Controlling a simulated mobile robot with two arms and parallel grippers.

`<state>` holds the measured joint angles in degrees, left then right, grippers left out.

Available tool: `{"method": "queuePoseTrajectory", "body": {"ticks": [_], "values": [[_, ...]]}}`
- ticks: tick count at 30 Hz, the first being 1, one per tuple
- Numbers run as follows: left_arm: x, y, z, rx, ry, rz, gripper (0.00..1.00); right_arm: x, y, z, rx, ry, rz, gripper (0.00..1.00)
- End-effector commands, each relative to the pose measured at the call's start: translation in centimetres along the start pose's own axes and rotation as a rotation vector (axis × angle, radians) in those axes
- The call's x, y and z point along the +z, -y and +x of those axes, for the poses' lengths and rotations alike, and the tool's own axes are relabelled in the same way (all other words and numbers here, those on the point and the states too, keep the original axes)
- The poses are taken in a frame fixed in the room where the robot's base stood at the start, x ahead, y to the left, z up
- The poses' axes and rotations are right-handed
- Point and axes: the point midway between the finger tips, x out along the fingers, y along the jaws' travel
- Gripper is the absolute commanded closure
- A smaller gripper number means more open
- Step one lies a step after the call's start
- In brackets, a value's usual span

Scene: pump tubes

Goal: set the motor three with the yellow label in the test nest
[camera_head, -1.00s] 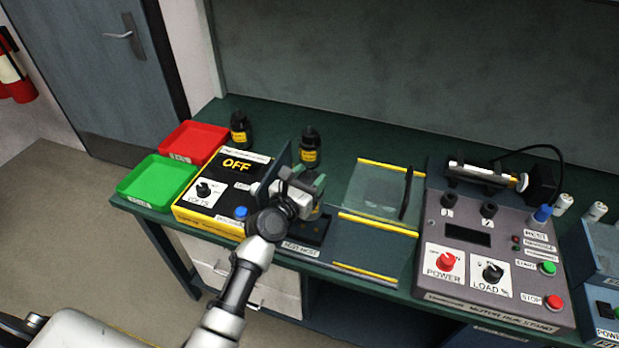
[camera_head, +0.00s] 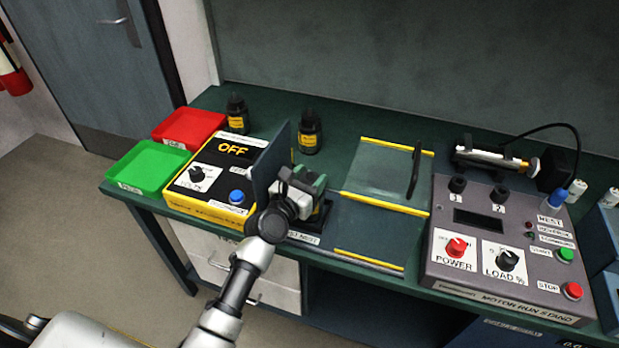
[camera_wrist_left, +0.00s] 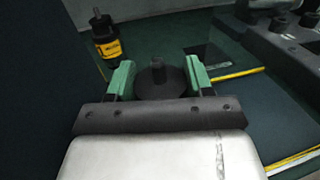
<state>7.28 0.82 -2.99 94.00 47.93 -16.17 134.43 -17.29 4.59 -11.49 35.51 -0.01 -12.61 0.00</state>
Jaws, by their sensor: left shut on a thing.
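My left gripper (camera_head: 306,184) is shut on a dark round motor, over the test nest (camera_head: 309,238) at the bench's front. In the left wrist view its green fingertips (camera_wrist_left: 160,72) stand on both sides of the motor (camera_wrist_left: 158,78), whose shaft points up. The motor looks upright; its label is hidden, and I cannot tell whether its base is fully seated in the nest. Two other dark motors with yellow labels stand behind, one at the back left (camera_head: 237,116) and one nearer the nest (camera_head: 309,134). My right gripper is not in view.
An upright dark panel (camera_head: 268,165) stands close left of the gripper. Left of it are a yellow-edged OFF box (camera_head: 213,208), a green tray (camera_head: 145,168) and a red tray (camera_head: 190,127). Right are a yellow-striped plate (camera_head: 372,228) and the motor run stand (camera_head: 500,238).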

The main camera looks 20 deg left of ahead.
Motion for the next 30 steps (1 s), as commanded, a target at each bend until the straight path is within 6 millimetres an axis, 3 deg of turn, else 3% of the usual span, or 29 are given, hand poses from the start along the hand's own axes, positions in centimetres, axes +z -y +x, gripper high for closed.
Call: {"method": "queuePoseTrajectory", "body": {"ticks": [1, 8, 9, 14, 24, 30], "values": [[0.7, -0.1, 0.1, 0.002, 0.013, 0.001, 1.0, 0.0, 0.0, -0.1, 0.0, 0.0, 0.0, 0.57], [0.5, -0.1, 0.1, 0.002, 0.012, 0.001, 1.0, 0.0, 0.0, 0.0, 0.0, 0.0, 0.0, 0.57], [-0.2, 0.0, 0.0, 0.0, -0.001, 0.0, 0.47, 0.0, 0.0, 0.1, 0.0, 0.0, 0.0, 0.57], [-0.1, 0.0, 0.0, 0.0, -0.001, 0.0, 0.23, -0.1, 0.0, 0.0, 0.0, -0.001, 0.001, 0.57], [0.1, 0.0, -0.2, 0.0, -0.002, 0.0, 0.23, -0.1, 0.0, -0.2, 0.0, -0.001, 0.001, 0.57], [0.0, 0.0, -3.4, 0.001, -0.003, 0.0, 0.23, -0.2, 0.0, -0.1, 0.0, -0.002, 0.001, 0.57]]}}
